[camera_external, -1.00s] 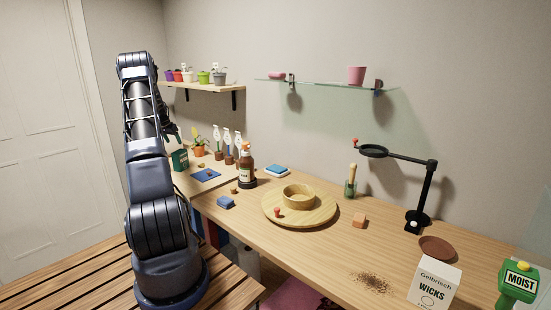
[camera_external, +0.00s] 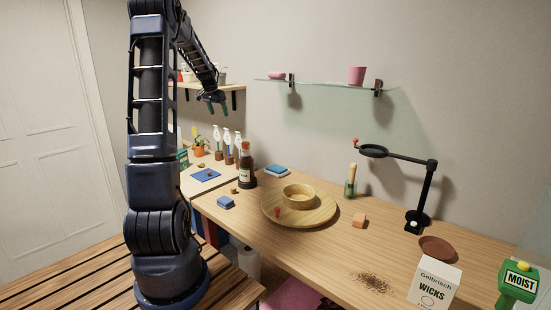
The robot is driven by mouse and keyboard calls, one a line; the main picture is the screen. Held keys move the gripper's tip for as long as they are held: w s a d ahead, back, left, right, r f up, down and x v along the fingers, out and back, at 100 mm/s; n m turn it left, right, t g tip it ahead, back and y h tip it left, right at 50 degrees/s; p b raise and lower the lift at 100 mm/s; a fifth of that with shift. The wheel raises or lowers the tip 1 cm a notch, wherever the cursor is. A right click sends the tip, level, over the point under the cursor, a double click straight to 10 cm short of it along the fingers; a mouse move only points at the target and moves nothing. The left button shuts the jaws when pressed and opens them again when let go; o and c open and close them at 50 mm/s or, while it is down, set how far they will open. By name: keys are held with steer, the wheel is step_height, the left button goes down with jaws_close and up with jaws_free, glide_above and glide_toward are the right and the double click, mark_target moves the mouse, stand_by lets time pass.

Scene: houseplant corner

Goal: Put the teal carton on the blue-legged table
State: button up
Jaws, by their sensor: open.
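The teal carton (camera_external: 184,157) stands at the left end of the back-left tabletop (camera_external: 212,184). My arm hides most of it, leaving a sliver in view. I cannot tell for sure which table has blue legs; blue and red parts show below the worktop's left end, partly hidden by my arm. My gripper (camera_external: 217,109) is open and empty, pointing down in the air in front of the wall shelf, well above and to the right of the carton.
Spray bottles (camera_external: 227,148), a plant pot (camera_external: 199,151) and a blue mat (camera_external: 205,175) are on the back-left top. A brown bottle (camera_external: 246,166) and a round wooden tray (camera_external: 325,211) stand nearby. The wall shelf (camera_external: 222,86) is close behind my gripper.

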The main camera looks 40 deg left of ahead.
steer(key=s+d+r, duration=0.3)
steer(key=d, duration=0.7)
steer(key=s+d+r+m, duration=0.1)
steer(key=s+d+r, duration=0.2)
steer(key=d, duration=0.7)
steer(key=s+d+r, duration=0.2)
steer(key=d+r, duration=0.1)
steer(key=d, duration=0.7)
steer(key=s+d+f, duration=0.2)
steer(key=s+d, duration=0.7)
steer(key=s, duration=0.3)
steer(key=s+d+f+m+h, duration=0.1)
steer(key=s+d+f, duration=0.2)
steer(key=s+d, duration=0.7)
steer(key=shift+s+m+t, duration=0.3)
steer(key=shift+s, duration=0.7)
